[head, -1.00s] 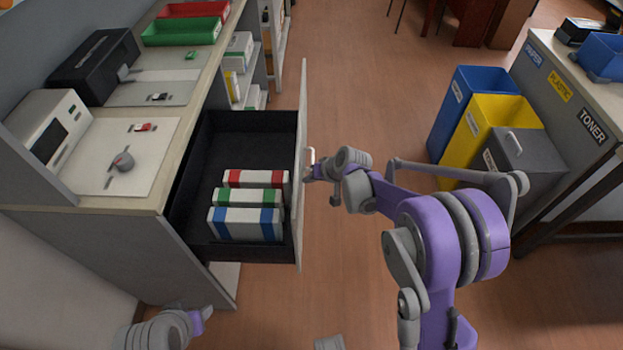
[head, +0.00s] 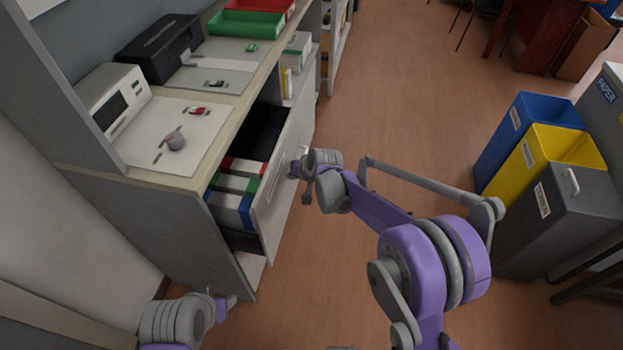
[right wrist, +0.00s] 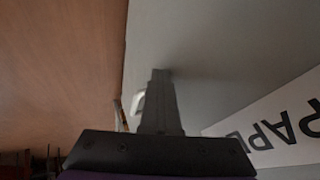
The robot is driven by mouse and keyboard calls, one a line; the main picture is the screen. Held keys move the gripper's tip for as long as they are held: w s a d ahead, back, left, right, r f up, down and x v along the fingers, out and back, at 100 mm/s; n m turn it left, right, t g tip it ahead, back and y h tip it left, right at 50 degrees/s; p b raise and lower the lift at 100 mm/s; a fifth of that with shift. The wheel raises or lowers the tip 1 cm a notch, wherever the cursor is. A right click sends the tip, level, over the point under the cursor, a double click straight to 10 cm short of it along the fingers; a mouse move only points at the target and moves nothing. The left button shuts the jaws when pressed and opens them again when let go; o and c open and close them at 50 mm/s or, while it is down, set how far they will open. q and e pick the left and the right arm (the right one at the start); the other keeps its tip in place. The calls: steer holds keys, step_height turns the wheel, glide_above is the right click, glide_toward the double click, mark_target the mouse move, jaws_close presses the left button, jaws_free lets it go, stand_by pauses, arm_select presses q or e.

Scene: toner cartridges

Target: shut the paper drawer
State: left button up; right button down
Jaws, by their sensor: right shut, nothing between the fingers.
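The paper drawer (head: 285,170) is partly open, its light front standing out from the counter unit. Paper packs with red, green and blue bands (head: 236,185) lie inside, partly hidden by the drawer front. My right gripper (head: 296,167) is shut and empty at the outer face of the drawer front, close to its handle. In the right wrist view the shut fingers (right wrist: 160,85) point at the grey drawer front (right wrist: 215,50); I cannot tell if they touch it. The white handle (right wrist: 138,100) shows just left of the fingers. My left gripper (head: 225,302) is low at the left, away from the drawer; its jaws are unclear.
The counter (head: 240,95) above the drawer carries a white device (head: 112,100), a black printer (head: 160,48) and green and red trays. Blue, yellow (head: 550,155) and grey bins stand at the right. Open floor lies between the counter and bins.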

steer(key=w+a, duration=0.1)
steer(key=a, duration=0.3)
steer(key=w+a, duration=0.1)
steer(key=a, duration=0.3)
steer(key=w+a, duration=0.1)
steer(key=a, duration=0.3)
steer(key=shift+w, duration=0.2)
steer(key=shift+a, duration=0.25)
steer(key=shift+a+r, duration=0.1)
